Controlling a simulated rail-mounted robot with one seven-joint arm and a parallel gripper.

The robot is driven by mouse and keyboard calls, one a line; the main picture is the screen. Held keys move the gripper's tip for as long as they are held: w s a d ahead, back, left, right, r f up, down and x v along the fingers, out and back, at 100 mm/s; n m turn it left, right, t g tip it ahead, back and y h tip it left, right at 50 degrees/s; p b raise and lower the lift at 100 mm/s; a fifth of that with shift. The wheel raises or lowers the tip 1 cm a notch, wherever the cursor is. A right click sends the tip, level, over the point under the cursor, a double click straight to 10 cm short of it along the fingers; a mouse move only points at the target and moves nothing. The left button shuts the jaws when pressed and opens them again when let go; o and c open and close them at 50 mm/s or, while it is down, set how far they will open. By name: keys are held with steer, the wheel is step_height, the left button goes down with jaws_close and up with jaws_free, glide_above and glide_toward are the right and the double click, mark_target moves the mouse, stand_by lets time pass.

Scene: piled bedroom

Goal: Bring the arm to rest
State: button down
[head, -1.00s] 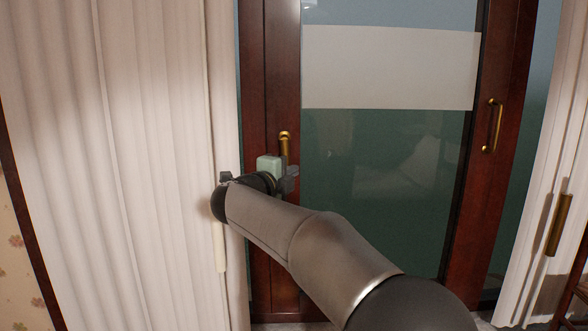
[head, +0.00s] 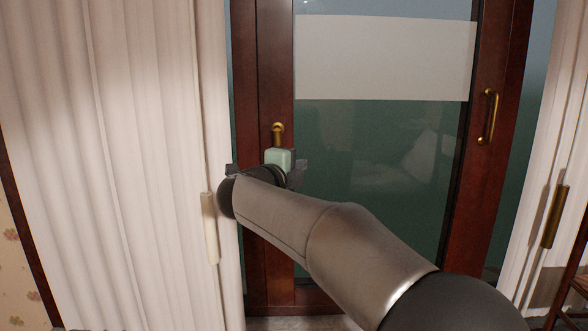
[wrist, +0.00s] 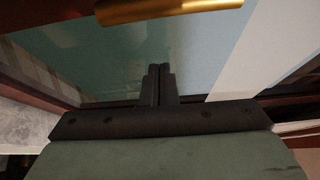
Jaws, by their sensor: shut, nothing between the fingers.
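My arm reaches from the lower right of the head view to my gripper, whose pale green body (head: 279,160) shows in front of the dark red door frame. The fingertips are hidden from the head camera. In the wrist view, my gripper (wrist: 159,68) has its two dark fingers together with nothing between them. A brass handle (head: 277,131) shows just above the gripper body in the head view. A brass bar (wrist: 165,10) crosses the top of the wrist view, beyond the fingertips; I see no contact.
A glass door panel (head: 385,200) with a pale band (head: 385,58) fills the middle. A second brass handle (head: 488,117) is on the right frame. A pale curtain (head: 110,160) hangs at the left, another (head: 535,190) at the right. A chair edge shows at far right.

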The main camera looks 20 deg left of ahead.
steer(key=a+v, duration=0.1)
steer(key=v, duration=0.7)
steer(key=s+d+f+n+g+y+p, duration=0.1)
steer(key=s+d+f+n+g+y, duration=0.3)
steer(key=d+f+n, duration=0.5)
steer(key=s+d+f+n+g+y+p, duration=0.25)
steer(key=d+f+n+y, duration=0.35)
steer(key=n, duration=0.4)
steer(key=s+d+f+n+g+h, duration=0.1)
steer(key=s+d+f+g+h, duration=0.1)
steer(key=s+d+f+g, duration=0.3)
steer(key=s+d+f+n+g+h, duration=0.1)
steer(key=s+d+f+g+h, duration=0.2)
steer(key=s+d+f, duration=0.6)
steer(key=s+d+g, duration=0.2)
steer(key=s+d, duration=0.2)
steer(key=s, duration=0.4)
steer(key=shift+s+d+f+n+p, duration=0.3)
steer(key=shift+s+d, duration=0.1)
